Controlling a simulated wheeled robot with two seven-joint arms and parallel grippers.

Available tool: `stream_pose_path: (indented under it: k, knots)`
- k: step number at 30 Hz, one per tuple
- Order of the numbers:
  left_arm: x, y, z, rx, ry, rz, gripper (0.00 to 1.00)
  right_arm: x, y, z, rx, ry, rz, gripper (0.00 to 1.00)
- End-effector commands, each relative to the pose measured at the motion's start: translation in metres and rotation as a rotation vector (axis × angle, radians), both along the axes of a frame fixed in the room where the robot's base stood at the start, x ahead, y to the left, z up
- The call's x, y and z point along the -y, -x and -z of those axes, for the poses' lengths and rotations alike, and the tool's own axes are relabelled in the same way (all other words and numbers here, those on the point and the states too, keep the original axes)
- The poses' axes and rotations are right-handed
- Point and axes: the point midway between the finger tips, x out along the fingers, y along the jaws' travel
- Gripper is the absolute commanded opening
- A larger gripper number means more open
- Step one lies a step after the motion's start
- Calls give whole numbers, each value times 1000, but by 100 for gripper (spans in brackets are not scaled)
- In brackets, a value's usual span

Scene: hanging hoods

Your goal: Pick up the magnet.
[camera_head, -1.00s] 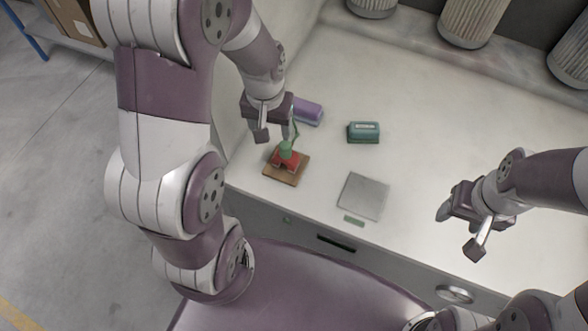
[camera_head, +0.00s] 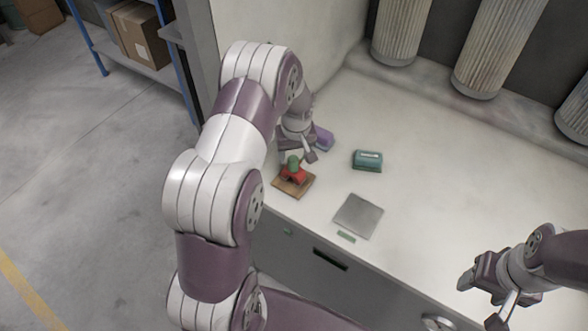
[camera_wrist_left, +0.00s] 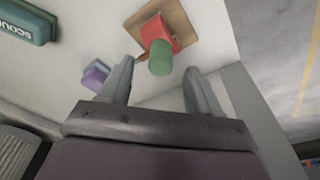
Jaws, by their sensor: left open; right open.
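A red block with a green knob, which looks like the magnet (camera_head: 294,173), sits on a square wooden board (camera_head: 303,190) near the counter's left front. In the left wrist view, the red block (camera_wrist_left: 163,33) and its green knob (camera_wrist_left: 160,59) show just beyond and between my fingertips. My left gripper (camera_head: 297,155) is open and empty, close behind the block; in the wrist view its two fingers (camera_wrist_left: 162,76) stand wide apart. Contact with the knob cannot be told. My right gripper (camera_head: 482,300) is open and empty at the lower right, away from the block.
A purple block (camera_head: 325,140) lies behind my left gripper. A teal block (camera_head: 367,160) and a flat grey plate (camera_head: 358,216) lie to the right. Ribbed cylinders (camera_head: 487,50) hang at the back.

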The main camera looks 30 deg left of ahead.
Motion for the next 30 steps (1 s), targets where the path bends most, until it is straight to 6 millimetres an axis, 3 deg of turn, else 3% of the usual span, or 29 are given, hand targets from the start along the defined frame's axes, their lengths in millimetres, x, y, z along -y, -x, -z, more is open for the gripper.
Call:
stream_pose_path:
  k: [2, 6, 13, 14, 19, 30]
  knots:
    - [-2, 0, 12, -6, 1, 1, 63, 0, 0, -11, 0, 0, 0, 58]
    - [-4, -4, 33, -1, 0, 0, 63, 0, 0, -12, 1, 0, 0, 58]
    - [-4, -4, 37, -1, 1, 0, 63, 0, 0, -11, 0, 0, 0, 58]
    - [-4, -4, 37, -1, 1, 0, 56, 0, 0, -11, 0, 0, 0, 58]
    - [-4, -4, 37, -1, 1, 1, 1, 0, 0, -11, 0, 0, 0, 58]
    - [-4, -4, 37, -2, 0, 1, 0, 0, 0, -11, 0, 0, 0, 58]
